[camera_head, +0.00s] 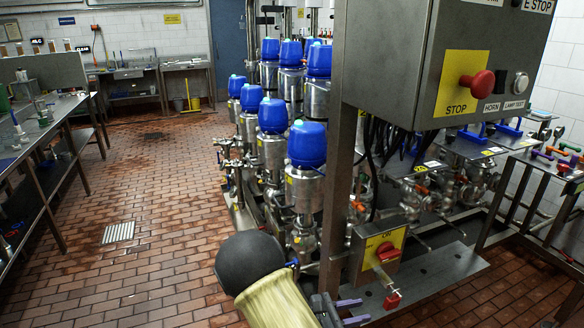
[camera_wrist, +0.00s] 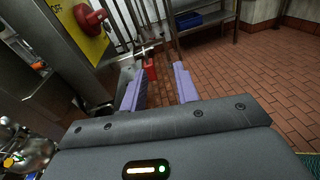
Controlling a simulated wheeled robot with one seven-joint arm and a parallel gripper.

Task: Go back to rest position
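My gripper (camera_head: 361,311) is at the bottom of the head view, below the red rotary switch (camera_head: 385,252) on its yellow plate. In the wrist view its two purple fingers (camera_wrist: 159,70) are spread apart with nothing held between them. A red padlock-like piece (camera_head: 391,300) is below the switch, close to my fingertips in the head view. It also shows in the wrist view (camera_wrist: 151,69), beyond the gap between the fingers. I cannot tell its exact distance. The switch also shows at the wrist view's upper left (camera_wrist: 90,18).
A grey control box (camera_head: 440,55) with a red stop button (camera_head: 478,84) overhangs at upper right. Blue-topped valves (camera_head: 307,145) stand in rows behind the steel post (camera_head: 340,170). A workbench (camera_head: 45,135) is at left. The tiled floor (camera_head: 150,190) between is clear, with a drain grate (camera_head: 119,232).

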